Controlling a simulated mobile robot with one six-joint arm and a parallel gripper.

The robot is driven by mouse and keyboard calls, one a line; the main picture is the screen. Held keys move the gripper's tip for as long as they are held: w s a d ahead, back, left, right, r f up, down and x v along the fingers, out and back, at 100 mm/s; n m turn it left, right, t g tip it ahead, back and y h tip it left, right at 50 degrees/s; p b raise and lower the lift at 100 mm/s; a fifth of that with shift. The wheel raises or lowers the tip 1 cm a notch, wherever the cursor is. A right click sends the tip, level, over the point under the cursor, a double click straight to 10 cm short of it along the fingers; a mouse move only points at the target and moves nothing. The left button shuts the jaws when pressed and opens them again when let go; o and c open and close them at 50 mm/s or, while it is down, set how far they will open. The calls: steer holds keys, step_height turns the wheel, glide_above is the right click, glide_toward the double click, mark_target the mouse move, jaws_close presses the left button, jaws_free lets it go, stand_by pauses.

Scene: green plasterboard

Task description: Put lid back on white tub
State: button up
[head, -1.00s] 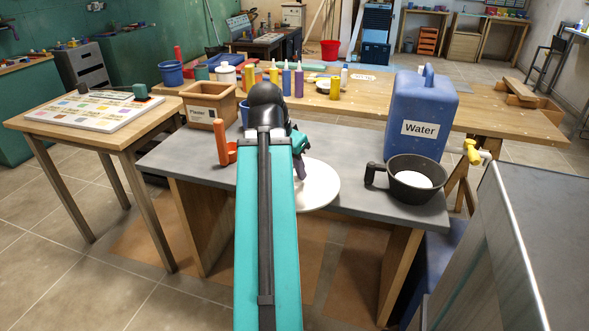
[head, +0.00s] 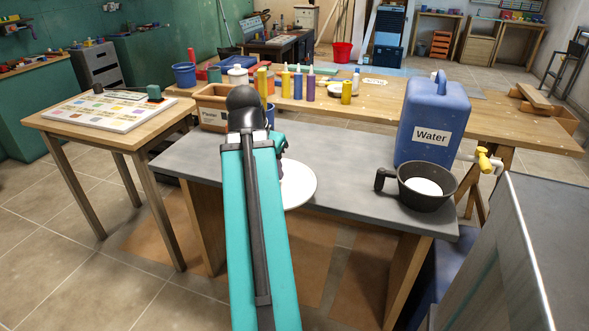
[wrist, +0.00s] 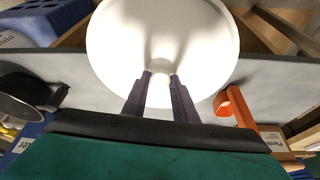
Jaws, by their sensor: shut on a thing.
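My gripper (wrist: 159,76) is shut on the middle of a round white lid (wrist: 115,35), with its two dark fingers close together in the wrist view. In the head view the lid (head: 299,186) shows to the right of my arm, in front of the grey table's near edge or over it. My arm hides the fingers and the lid's left part there. A small white container (head: 238,76) stands on the wooden bench behind; I cannot tell for sure that it is the tub.
The grey table (head: 345,165) holds a blue water jug (head: 428,115) and a dark pan (head: 425,188) with white contents at right. A plaster box (head: 211,108) stands at left. An orange scoop (wrist: 236,106) is beside the lid in the wrist view. The table's middle is clear.

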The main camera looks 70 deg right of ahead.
steer(key=w+a+r+n+t+y+p, duration=0.15)
steer(key=w+a+n, duration=0.35)
steer(key=w+a, duration=0.65)
steer(key=w+a+r+n+t+p, duration=0.15)
steer(key=w+a+n, duration=0.5)
steer(key=w, duration=0.75)
steer(key=w+a+n+t+y+p, duration=0.1)
steer(key=w+a, duration=0.4)
steer(key=a, duration=1)
steer(key=w+a+n+t+y+p, duration=0.1)
steer(key=w+a+n, duration=0.5)
steer(key=a, duration=1)
steer(key=y+p, duration=0.1)
steer(key=p, duration=0.1)
steer(key=shift+w+r+p, duration=0.2)
steer(key=shift+r+p, duration=0.1)
steer(key=shift+r, duration=0.05)
steer(key=shift+n, duration=0.25)
